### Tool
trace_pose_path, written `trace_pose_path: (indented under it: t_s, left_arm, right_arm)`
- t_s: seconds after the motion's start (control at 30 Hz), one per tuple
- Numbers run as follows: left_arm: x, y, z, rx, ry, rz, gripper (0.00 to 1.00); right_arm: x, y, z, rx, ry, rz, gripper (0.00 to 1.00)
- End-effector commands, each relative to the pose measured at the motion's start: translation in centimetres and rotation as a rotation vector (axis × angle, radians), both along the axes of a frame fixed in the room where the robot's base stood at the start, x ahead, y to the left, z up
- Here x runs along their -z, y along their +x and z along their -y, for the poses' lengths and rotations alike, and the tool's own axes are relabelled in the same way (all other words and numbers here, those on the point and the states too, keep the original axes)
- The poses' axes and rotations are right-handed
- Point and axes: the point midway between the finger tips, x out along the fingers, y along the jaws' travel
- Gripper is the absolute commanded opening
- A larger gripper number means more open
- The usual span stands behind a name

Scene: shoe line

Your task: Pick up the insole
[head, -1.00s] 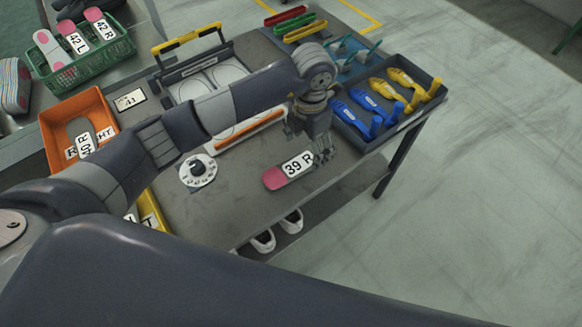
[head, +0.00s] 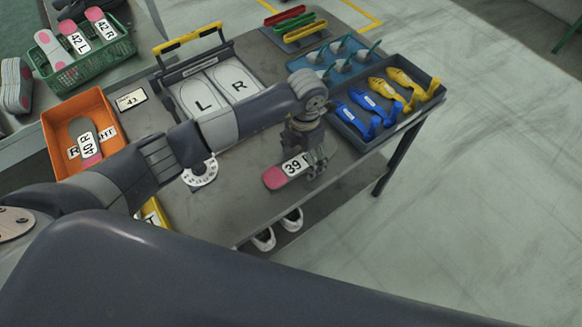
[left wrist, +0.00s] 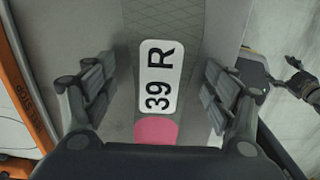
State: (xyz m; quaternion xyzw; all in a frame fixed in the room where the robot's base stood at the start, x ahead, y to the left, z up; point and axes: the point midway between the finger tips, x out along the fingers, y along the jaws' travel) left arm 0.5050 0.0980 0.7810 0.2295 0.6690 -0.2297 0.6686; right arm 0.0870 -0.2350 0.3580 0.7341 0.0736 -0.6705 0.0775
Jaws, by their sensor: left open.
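The insole (head: 279,174), grey with a pink end and a white "39 R" label, lies flat on the grey table near its front edge. In the left wrist view the insole (left wrist: 158,80) runs between the fingers of my left gripper (left wrist: 158,95), with gaps on both sides. My left gripper (head: 314,165) is open, pointing down over the insole's right part and hiding some of it. A dark gripper, apparently my right one (left wrist: 298,80), shows small at the right edge of the left wrist view; its jaw state is unclear.
A grey tray (head: 362,141) of blue and yellow shoe forms stands right of the arm. A dial (head: 200,173), an L/R board (head: 238,82) and an orange bin (head: 60,150) holding a "40 R" insole are to the left. Bare table surrounds the insole.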

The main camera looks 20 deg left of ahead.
Motion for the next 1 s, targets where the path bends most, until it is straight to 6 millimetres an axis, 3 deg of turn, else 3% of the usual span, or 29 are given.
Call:
trace_pose_path:
  t_s: [0.47, 0.67, 0.7, 1.0]
  left_arm:
    - [0.31, 0.00, 0.00, 0.000, 0.000, 0.000, 0.78]
    - [0.32, -0.01, -0.01, 0.000, 0.000, 0.000, 0.37]
    - [0.32, -0.01, -0.01, 0.000, 0.000, 0.000, 0.34]
    - [0.33, -0.03, -0.01, 0.000, 0.001, -0.001, 0.34]
  right_arm:
    - [0.35, 0.14, -0.06, 0.000, 0.000, 0.002, 0.75]
    - [0.35, 0.15, -0.06, 0.000, 0.000, 0.002, 0.75]
    - [0.35, 0.15, -0.06, -0.001, 0.000, 0.002, 0.75]
    - [0.33, 0.16, -0.05, -0.001, 0.000, 0.002, 0.75]
